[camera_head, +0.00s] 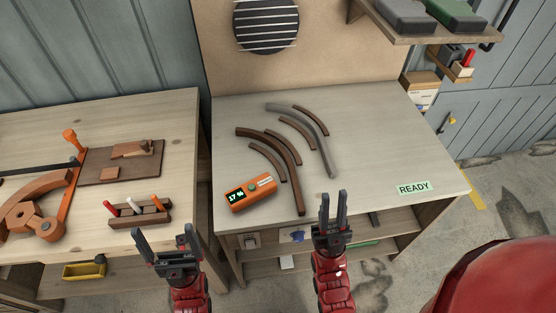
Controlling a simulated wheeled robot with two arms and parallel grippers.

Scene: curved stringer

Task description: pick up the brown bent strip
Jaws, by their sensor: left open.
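Several bent strips lie on the grey-topped bench. The longest brown bent strip (281,147) curves from the left down toward the bench's front edge. Shorter brown bent strips (268,160) lie inside its curve and to its right, one near a grey bent strip (313,128) and one at the far right (312,120). My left gripper (165,233) is open and empty, in front of the benches, left of and nearer than the strips. My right gripper (334,199) has its fingers apart with nothing between them, near the bench's front edge, right of the long brown strip's near end.
An orange meter (251,194) sits left of the long strip's near end. A READY label (413,187) lies at the right of the bench top. The wooden bench (180,120) on the left holds tools and a block with handles (140,212).

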